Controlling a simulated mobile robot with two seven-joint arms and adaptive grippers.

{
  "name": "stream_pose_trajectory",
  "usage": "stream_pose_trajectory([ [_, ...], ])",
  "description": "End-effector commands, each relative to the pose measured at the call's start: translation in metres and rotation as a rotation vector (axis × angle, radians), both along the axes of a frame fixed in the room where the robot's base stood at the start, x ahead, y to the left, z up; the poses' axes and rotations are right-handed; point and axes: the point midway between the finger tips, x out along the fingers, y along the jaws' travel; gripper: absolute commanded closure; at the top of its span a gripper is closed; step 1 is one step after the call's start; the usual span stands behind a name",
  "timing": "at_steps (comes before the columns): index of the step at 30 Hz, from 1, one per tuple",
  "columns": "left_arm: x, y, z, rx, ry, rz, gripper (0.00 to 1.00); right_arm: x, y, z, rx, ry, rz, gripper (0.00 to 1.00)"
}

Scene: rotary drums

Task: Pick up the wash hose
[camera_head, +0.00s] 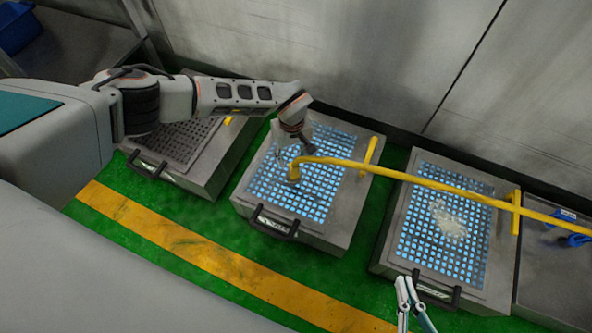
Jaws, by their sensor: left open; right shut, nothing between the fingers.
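The wash hose is most likely the long yellow pipe (420,180). It runs from the right edge across two metal units and bends down at its left end, over the lit blue grid of the middle unit (335,215). My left gripper (296,150) is open, pointing down just above and beside that bent end. I cannot tell whether it touches the pipe. My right gripper (408,281) is shut and empty at the bottom, in front of the right unit (385,240), apart from the pipe.
The right unit's lit grid holds a pale clump (449,220). A third unit (205,165) with a dark grid stands at the left, partly behind my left arm. Blue items (572,240) lie at the far right. The green floor (230,235) has a yellow stripe (215,258). A grey wall stands behind.

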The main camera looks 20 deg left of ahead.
Motion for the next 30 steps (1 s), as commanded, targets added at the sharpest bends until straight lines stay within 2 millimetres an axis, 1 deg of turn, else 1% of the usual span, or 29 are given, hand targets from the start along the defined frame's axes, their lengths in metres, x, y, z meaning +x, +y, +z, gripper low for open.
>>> stream_pose_trajectory([
  [1, -0.005, -0.001, -0.013, 0.0, 0.011, 0.0, 0.58, -0.001, 0.001, -0.003, 0.008, 0.005, -0.001, 1.0],
  [3, -0.005, -0.001, -0.021, -0.001, 0.011, 0.001, 0.58, 0.0, 0.003, -0.001, 0.019, 0.002, -0.004, 1.0],
  [8, -0.003, -0.002, -0.03, -0.003, 0.008, 0.002, 0.58, 0.002, 0.006, 0.002, 0.037, -0.004, -0.007, 1.0],
  [11, -0.004, -0.003, -0.045, -0.004, 0.014, 0.002, 0.58, 0.003, 0.01, 0.003, 0.06, -0.005, -0.013, 1.0],
  [13, -0.004, -0.003, -0.058, -0.005, 0.016, 0.002, 0.58, 0.001, 0.015, 0.0, 0.099, 0.006, -0.022, 1.0],
  [16, -0.004, -0.004, -0.071, -0.005, 0.014, 0.001, 0.58, -0.002, 0.024, -0.002, 0.161, 0.019, -0.038, 1.0],
  [19, -0.001, -0.004, -0.074, -0.005, 0.008, 0.001, 0.58, -0.003, 0.029, -0.001, 0.197, 0.023, -0.049, 1.0],
  [25, 0.003, -0.004, -0.069, -0.006, 0.0, 0.002, 0.58, -0.001, 0.03, 0.004, 0.206, 0.014, -0.052, 1.0],
  [26, 0.003, -0.004, -0.069, -0.005, 0.001, 0.002, 0.66, -0.001, 0.03, 0.004, 0.206, 0.014, -0.052, 1.0],
  [27, 0.003, -0.004, -0.069, -0.005, 0.001, 0.002, 0.77, -0.001, 0.03, 0.004, 0.206, 0.014, -0.052, 1.0],
  [30, 0.003, -0.004, -0.07, -0.006, 0.002, 0.002, 1.0, -0.001, 0.03, 0.003, 0.205, 0.015, -0.052, 1.0],
])
